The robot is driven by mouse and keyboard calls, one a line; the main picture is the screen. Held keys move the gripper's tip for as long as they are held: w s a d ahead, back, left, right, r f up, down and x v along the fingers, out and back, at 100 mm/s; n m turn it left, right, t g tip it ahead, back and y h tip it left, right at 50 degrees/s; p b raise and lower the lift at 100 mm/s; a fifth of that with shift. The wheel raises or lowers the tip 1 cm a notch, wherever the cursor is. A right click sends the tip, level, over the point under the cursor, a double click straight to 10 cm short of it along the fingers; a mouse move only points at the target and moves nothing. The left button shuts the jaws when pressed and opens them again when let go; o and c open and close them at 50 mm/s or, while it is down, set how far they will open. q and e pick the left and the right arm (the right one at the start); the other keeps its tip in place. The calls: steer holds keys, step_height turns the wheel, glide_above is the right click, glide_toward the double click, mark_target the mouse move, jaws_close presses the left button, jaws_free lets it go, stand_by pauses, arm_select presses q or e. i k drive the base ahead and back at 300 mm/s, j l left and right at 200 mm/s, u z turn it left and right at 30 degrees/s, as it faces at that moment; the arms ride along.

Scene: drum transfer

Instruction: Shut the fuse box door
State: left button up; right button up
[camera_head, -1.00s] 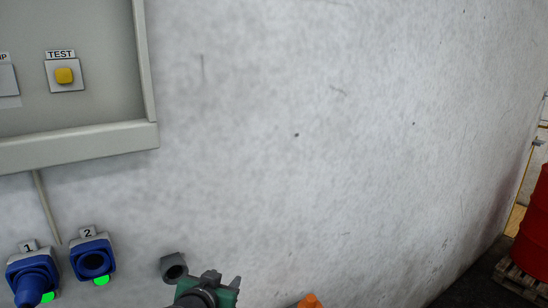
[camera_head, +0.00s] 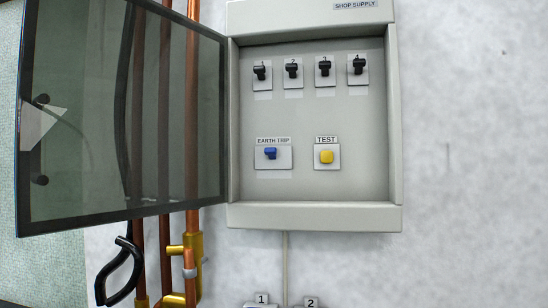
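The fuse box (camera_head: 315,215) is a pale grey cabinet on the wall, labelled SHOP SUPPLY. Its door (camera_head: 125,208) is a dark-framed, see-through panel, hinged on the box's left side and swung wide open to the left. A handle (camera_head: 40,140) shows near the door's far left edge. Inside the box are several black switches (camera_head: 293,69) in a row, a blue EARTH TRIP switch (camera_head: 270,153) and a yellow TEST button (camera_head: 327,157). Neither of my grippers is in view.
Vertical copper pipes (camera_head: 193,120) run behind and beside the door, with brass fittings (camera_head: 194,248) and a black looped hose (camera_head: 112,283) below. The wall to the right is bare.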

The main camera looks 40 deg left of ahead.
mark_target(122, 112)
steer(key=k+j, duration=0.1)
steer(key=j, duration=0.4)
steer(key=k+j, duration=0.15)
steer(key=j, duration=0.4)
steer(key=k+j, duration=0.1)
steer(key=j, duration=0.4)
steer(key=k+j, duration=0.1)
steer(key=j, duration=0.45)
